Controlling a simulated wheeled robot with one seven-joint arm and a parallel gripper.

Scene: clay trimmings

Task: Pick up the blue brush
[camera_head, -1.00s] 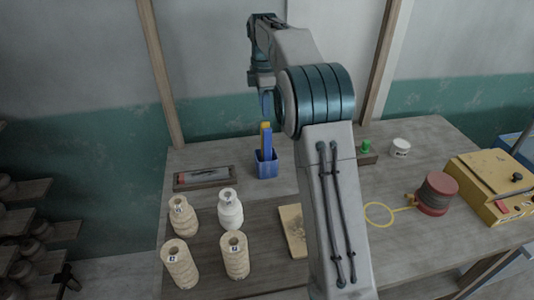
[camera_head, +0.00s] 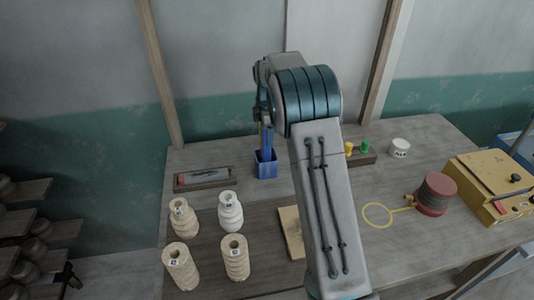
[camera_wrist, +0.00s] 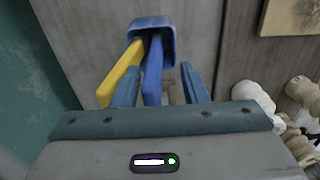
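The blue brush (camera_wrist: 152,72) stands in a blue cup (camera_wrist: 155,30) together with a yellow-handled one (camera_wrist: 121,74). In the head view the cup (camera_head: 266,167) stands at the back of the table, and the handles are partly covered by my gripper (camera_head: 264,115). In the wrist view my gripper (camera_wrist: 161,75) is open, with its fingers on either side of the blue handle. The left finger lies between the blue and yellow handles, overlapping the yellow one in view. I cannot tell whether either finger touches a handle.
A dark tray (camera_head: 204,179) lies left of the cup. Several pale ribbed bottles (camera_head: 230,212) stand in front. A tan board (camera_head: 291,231), a rack with yellow and green pieces (camera_head: 362,158), a yellow loop tool (camera_head: 378,214) and a yellow machine (camera_head: 492,184) are to the right.

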